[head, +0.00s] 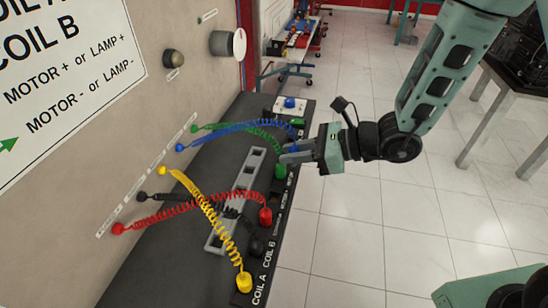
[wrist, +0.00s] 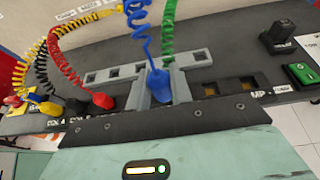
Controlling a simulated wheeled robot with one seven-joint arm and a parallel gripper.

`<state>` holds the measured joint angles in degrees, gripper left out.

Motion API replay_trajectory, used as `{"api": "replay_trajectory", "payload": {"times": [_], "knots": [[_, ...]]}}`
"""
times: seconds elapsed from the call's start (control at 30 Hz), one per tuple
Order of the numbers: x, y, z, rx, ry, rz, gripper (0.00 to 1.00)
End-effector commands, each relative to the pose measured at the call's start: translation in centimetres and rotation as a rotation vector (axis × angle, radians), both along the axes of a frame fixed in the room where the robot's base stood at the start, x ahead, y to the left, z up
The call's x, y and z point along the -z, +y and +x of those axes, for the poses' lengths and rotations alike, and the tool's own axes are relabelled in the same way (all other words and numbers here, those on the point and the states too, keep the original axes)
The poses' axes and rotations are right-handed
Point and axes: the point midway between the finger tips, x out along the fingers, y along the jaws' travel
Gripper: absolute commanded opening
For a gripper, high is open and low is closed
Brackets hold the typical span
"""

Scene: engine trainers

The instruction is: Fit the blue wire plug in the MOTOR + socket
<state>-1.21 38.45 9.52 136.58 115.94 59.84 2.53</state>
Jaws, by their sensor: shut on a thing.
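The blue plug (wrist: 158,86) is held between the two grey fingers of my gripper (wrist: 161,80) in the wrist view. In the head view my gripper (head: 291,156) is over the far part of the black socket strip, with the blue plug (head: 293,148) at its tip. The coiled blue wire (head: 232,129) runs from the plug to the wall panel. The strip's labels there are too small to read, so I cannot tell which socket is MOTOR +.
A green plug (head: 281,171) stands close beside my gripper. Red (head: 265,216), black (head: 256,247) and yellow (head: 243,282) plugs stand nearer along the strip, their coils crossing a grey slotted rail (head: 233,204). A white box with a blue knob (head: 290,103) lies beyond.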

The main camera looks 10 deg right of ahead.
Motion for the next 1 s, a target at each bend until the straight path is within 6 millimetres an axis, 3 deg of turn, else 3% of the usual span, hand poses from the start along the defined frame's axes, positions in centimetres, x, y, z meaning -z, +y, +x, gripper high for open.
{"api": "replay_trajectory", "payload": {"times": [0.1, 0.23, 0.57, 1.0], "knots": [[-0.8, 3.1, -2.4, -0.169, -0.001, -0.001, 0.0], [-0.9, 4.6, -4.0, -0.269, 0.0, 0.0, 0.0], [0.3, 4.9, -4.4, -0.294, 0.002, 0.0, 0.0], [4.2, 4.9, -4.4, -0.292, 0.0, 0.001, 0.0]]}}
